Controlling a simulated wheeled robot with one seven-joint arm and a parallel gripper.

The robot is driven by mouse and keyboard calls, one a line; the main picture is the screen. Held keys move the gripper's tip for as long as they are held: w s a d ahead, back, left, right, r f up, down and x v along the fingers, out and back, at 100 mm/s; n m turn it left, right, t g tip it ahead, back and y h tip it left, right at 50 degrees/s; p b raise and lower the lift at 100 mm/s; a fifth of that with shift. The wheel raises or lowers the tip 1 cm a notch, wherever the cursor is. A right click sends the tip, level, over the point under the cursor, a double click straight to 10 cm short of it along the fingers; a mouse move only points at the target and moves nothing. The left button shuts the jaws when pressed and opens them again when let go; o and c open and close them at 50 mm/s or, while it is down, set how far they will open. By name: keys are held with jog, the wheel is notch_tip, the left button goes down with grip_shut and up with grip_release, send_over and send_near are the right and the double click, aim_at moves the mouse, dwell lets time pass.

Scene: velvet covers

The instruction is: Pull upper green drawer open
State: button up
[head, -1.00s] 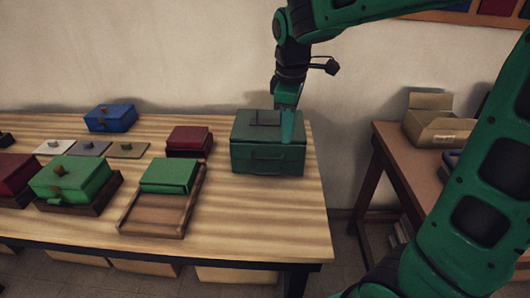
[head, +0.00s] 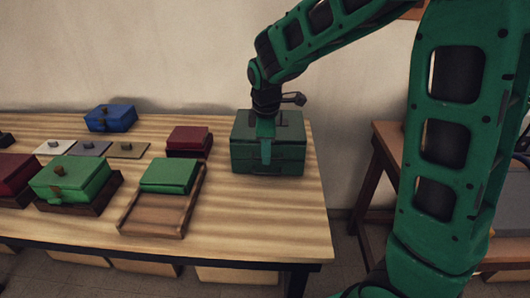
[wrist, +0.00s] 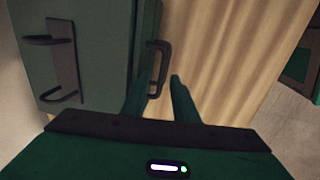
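The dark green drawer box (head: 243,135) stands at the right end of the wooden table. Its upper drawer (head: 290,153) looks shut in the head view, and my gripper hides the middle of its front. In the wrist view the box (wrist: 95,25) fills the upper left, with a dark handle (wrist: 164,52) standing out from its front. My gripper (head: 266,158) points down at the front of the box. In the wrist view my gripper (wrist: 162,85) is open, with the near end of the handle between its fingertips. I cannot tell whether the fingers touch it.
A dark red box (head: 188,140) is left of the drawer box. A green box (head: 168,175) sits on a brown wooden tray (head: 150,218) in front of it. Blue and green boxes stand farther left. Bare tabletop lies in front of the drawer box.

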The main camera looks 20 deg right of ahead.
jog(key=shift+f, duration=0.35)
grip_shut()
jog(key=shift+w+r, duration=0.1)
jog(key=shift+w, duration=0.05)
dwell(1.1)
